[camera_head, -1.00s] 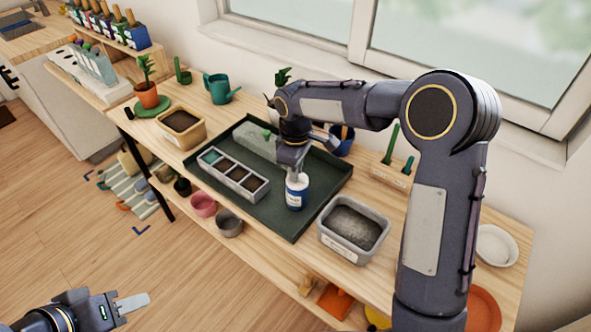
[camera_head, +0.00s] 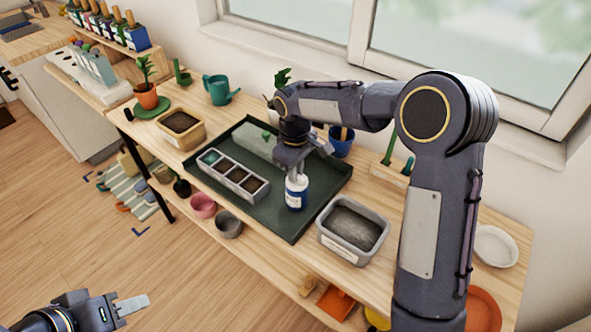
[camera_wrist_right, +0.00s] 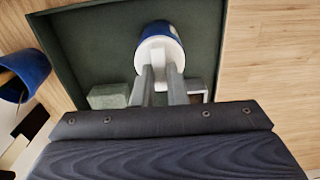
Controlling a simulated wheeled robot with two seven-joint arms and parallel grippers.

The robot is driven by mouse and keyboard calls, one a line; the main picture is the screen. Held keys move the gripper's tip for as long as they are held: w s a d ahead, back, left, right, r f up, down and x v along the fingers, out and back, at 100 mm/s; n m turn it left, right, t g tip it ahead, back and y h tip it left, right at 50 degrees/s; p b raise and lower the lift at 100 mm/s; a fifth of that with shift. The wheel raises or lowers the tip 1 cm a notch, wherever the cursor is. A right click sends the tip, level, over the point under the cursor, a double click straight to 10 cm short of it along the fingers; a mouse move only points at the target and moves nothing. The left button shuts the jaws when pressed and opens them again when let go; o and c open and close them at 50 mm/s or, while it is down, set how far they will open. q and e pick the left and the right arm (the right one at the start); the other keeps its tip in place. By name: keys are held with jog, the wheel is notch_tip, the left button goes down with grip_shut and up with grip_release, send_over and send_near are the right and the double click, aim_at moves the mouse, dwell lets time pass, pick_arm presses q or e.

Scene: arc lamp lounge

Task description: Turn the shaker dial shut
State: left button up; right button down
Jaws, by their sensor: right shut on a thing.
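The shaker (camera_head: 296,196) is a small bottle with a blue and white body and a white top. It stands upright on the dark green tray (camera_head: 310,217). In the right wrist view the shaker (camera_wrist_right: 154,31) shows its white top with a raised white dial grip (camera_wrist_right: 158,53). My right gripper (camera_head: 295,173) comes down from above and is shut on the white dial; its two fingers (camera_wrist_right: 159,75) sit on either side of the raised part. The dial's setting cannot be read. My left gripper (camera_head: 133,304) is at the lower left over the floor, far from the shaker; its finger gap is unclear.
A compartment seed tray (camera_head: 233,176) lies on the green tray, left of the shaker. A grey bin of soil (camera_head: 353,229) stands just right of it. A tan tub (camera_head: 180,127), a teal watering can (camera_head: 220,90) and a blue pot (camera_head: 341,142) stand around the tray.

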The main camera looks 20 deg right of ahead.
jog(key=c, duration=1.4)
grip_release()
jog(key=shift+c, duration=0.2)
jog(key=shift+r, duration=0.15)
notch_tip(320, 180, up, 8)
jog(key=shift+f, duration=0.2)
jog(key=s+d+r+m+t+y, duration=0.1)
jog(key=s+d+r+m, duration=0.15)
jog(key=s, duration=0.35)
jog(key=s+d+r+m+t+y, duration=0.1)
jog(key=s+d+r, duration=0.1)
jog(key=s+d, duration=0.35)
jog(key=s+a+f+m+t+y, duration=0.1)
jog(key=s+f+m, duration=0.1)
jog(key=s, duration=0.6)
jog(key=s+a+f+m+t, duration=0.1)
jog(key=s+f+m+t, duration=0.1)
jog(key=s, duration=0.7)
jog(key=shift+f+m+t+y, duration=0.3)
jog(key=shift+m+y, duration=0.1)
jog(key=shift+m, duration=0.45)
